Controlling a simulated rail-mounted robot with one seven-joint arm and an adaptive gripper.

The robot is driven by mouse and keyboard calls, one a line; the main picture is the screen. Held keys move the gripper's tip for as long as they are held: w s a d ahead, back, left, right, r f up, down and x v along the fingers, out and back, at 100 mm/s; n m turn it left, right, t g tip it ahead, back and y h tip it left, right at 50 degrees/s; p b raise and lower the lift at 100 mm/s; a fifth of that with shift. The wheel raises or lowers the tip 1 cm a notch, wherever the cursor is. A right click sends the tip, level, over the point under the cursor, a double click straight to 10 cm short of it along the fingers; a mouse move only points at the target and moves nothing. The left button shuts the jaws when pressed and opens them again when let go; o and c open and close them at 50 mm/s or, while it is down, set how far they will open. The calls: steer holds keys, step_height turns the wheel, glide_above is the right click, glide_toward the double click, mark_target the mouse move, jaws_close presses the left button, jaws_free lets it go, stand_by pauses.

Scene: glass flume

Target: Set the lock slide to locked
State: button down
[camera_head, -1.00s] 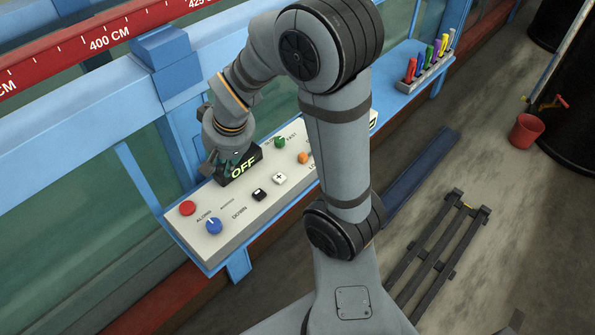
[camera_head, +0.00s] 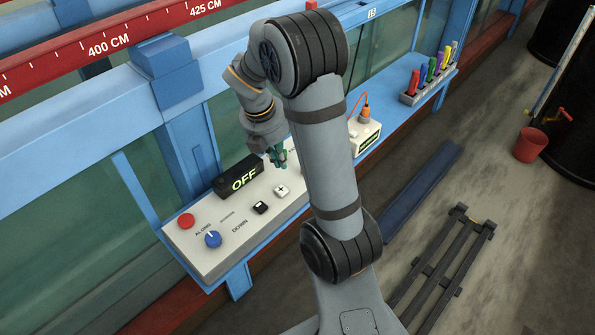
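The control panel (camera_head: 205,256) is a pale sloped box on a blue shelf, with a black OFF display (camera_head: 238,178). I cannot make out the lock slide now; the panel's right part is behind my arm, where an orange control and part of a label showed earlier. My gripper (camera_head: 278,160) is over the panel's upper middle, right of the OFF display and above the white plus button (camera_head: 282,190). It covers the place of a green control.
A red button (camera_head: 186,221), a blue knob (camera_head: 213,239) and a black button (camera_head: 261,208) are on the panel's left part. A white box (camera_head: 366,135) with an orange plug is to the right. Coloured pens (camera_head: 432,66) stand in a rack farther along the shelf.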

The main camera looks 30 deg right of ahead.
mark_target(290, 188)
steer(key=shift+n, duration=0.3)
steer(key=b+x, duration=0.1)
steer(key=x, duration=0.9)
steer(key=shift+d+f, duration=0.1)
steer(key=shift+f, duration=0.2)
steer(key=shift+w+d+r+p, duration=0.2)
steer(key=shift+w+d+p, duration=0.05)
steer(key=shift+d+p, duration=0.3)
steer(key=shift+w+d+r+p, duration=0.2)
steer(key=shift+d+p, duration=0.2)
steer(key=shift+d, duration=0.25)
steer(key=shift+w+d+f, duration=0.1)
steer(key=shift+w+d, duration=0.15)
steer(key=shift+d, duration=0.4)
